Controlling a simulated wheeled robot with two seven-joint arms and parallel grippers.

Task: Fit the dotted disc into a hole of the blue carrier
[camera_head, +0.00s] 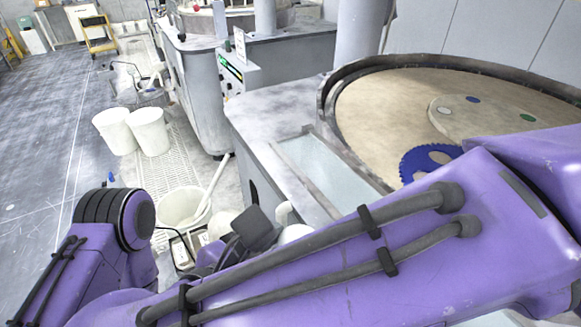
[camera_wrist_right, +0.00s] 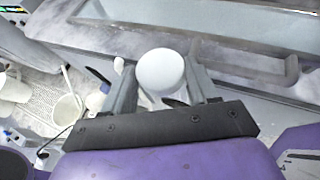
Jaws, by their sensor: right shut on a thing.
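The blue carrier (camera_head: 411,165) has a toothed edge and lies on the beige platen (camera_head: 385,110) at the right of the head view. A pale hole shows in it; its near part is hidden behind my purple arm. My right gripper (camera_wrist_right: 165,85) is shut on a white round thing (camera_wrist_right: 160,71) between its two grey fingers in the wrist view. No dots show on the face I see, so I cannot tell whether it is the dotted disc. The right gripper is away from the carrier, beside the machine's trough. My left gripper is not in view.
A pale round plate (camera_head: 480,122) with blue, green and whitish spots lies on the platen. A raised dark rim (camera_head: 327,108) surrounds the platen. The trough (camera_head: 318,160) is left of it. White buckets (camera_head: 150,131) and a wider bucket (camera_head: 180,207) stand on the floor at left.

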